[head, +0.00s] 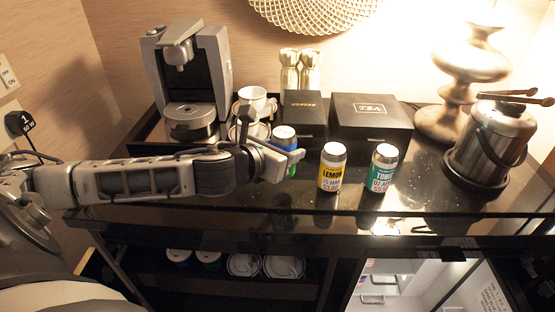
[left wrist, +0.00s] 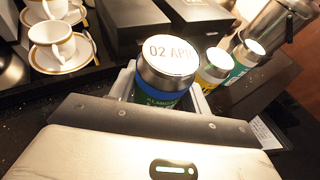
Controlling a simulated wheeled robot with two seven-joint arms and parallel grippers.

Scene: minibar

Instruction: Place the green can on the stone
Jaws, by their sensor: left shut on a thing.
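My left gripper (head: 272,160) reaches in from the left and is shut on a can (head: 285,138) with a silver lid and a blue and green label. In the left wrist view the same can (left wrist: 166,60) stands upright between the fingers (left wrist: 165,98), its lid reading "02 APR". I cannot tell whether its base touches the counter; the gripper hides part of it. A teal-green tonic can (head: 382,167) and a yellow lemon can (head: 332,167) stand upright to its right. The dark glossy countertop (head: 240,208) looks like stone; no separate stone shows. My right gripper is out of view.
A coffee machine (head: 190,80), cups on saucers (head: 252,98), a small black box (head: 303,112) and a tea box (head: 370,115) stand behind. A lamp (head: 470,65) and an ice bucket (head: 490,145) stand right. The front counter strip is clear; an open lit fridge (head: 420,285) is below.

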